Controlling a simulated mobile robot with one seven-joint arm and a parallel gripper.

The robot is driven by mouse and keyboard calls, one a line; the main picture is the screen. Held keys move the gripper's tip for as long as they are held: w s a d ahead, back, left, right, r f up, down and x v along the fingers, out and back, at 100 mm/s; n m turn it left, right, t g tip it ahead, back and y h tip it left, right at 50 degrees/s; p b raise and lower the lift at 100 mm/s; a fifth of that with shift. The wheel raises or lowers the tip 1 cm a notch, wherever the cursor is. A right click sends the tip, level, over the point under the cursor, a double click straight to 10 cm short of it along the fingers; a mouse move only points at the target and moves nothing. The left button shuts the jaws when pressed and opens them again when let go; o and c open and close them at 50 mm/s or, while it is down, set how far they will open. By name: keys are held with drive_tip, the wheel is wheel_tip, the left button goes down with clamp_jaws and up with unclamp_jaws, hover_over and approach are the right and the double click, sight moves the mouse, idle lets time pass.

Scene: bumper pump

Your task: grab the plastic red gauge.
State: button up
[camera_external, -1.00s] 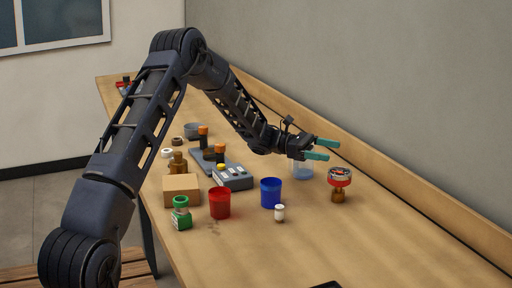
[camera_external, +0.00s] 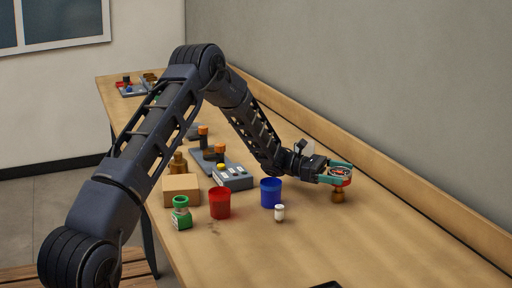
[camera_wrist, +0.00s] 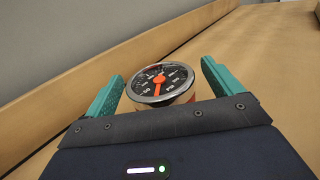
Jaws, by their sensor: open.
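The red gauge (camera_external: 340,178) stands upright on the table at the right, with a red body and a brass lower part. In the wrist view its round black dial (camera_wrist: 160,84) with an orange needle faces up toward the camera. My gripper (camera_external: 340,174) is open, its teal fingers on either side of the gauge. In the wrist view the gauge sits between the two fingers (camera_wrist: 163,88), with a gap visible on the right and a smaller one on the left. The gauge's lower part is hidden there by my gripper body.
A blue cup (camera_external: 270,193), a small white bottle (camera_external: 280,213) and a red cup (camera_external: 220,203) stand left of the gauge. The front right of the table (camera_external: 400,240) is mostly clear.

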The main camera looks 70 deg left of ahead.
drive_tip(key=shift+w+d, duration=0.15)
drive_tip(key=c, duration=1.4)
drive_tip(key=shift+r, duration=0.1)
